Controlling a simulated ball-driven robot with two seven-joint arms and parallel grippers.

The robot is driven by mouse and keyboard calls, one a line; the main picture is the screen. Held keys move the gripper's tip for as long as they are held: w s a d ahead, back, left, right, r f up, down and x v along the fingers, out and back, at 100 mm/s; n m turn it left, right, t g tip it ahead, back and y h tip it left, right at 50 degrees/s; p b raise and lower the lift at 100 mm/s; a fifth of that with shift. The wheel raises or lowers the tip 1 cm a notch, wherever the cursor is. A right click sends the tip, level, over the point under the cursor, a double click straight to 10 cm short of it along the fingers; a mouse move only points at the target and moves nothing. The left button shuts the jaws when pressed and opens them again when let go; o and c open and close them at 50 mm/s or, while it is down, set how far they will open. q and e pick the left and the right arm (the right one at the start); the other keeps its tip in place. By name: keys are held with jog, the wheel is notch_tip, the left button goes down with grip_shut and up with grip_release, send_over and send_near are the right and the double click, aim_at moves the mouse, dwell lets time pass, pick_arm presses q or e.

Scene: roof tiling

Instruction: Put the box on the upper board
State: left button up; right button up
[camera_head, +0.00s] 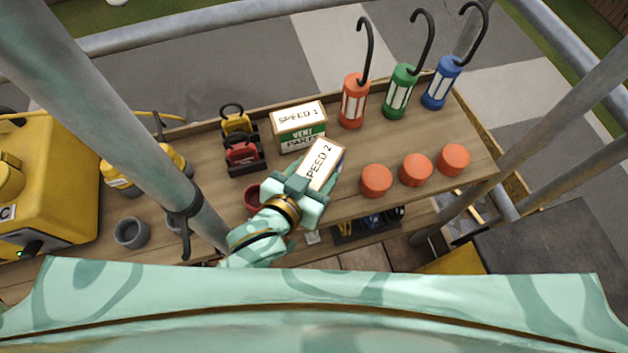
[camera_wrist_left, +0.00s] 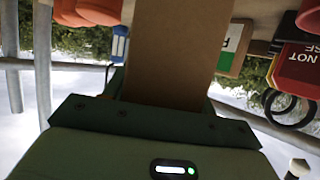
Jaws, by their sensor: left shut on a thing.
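My left gripper (camera_head: 303,190) is shut on a box (camera_head: 322,162) whose white top is marked SPEED 2. In the left wrist view the box shows as a plain brown face (camera_wrist_left: 178,50) rising from the jaws. I cannot tell whether the held box's underside touches the board. My right gripper is not in view.
Red, green and blue hooked lamps (camera_head: 397,92) stand at the back right. Three orange pots (camera_head: 415,170) stand right of the held box. A red padlock (camera_head: 241,152) is at left. Grey scaffold poles (camera_head: 120,110) cross the view. The board between lamps and pots is clear.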

pick_arm(q)
notch_tip(320, 180, down, 4)
jog(key=shift+r+b, duration=0.15)
jog(key=shift+b, duration=0.65)
jog(key=shift+r, duration=0.1)
jog(key=o, duration=1)
jog(key=shift+f, duration=0.2)
jog(key=o, duration=0.5)
jog(key=shift+c, duration=0.2)
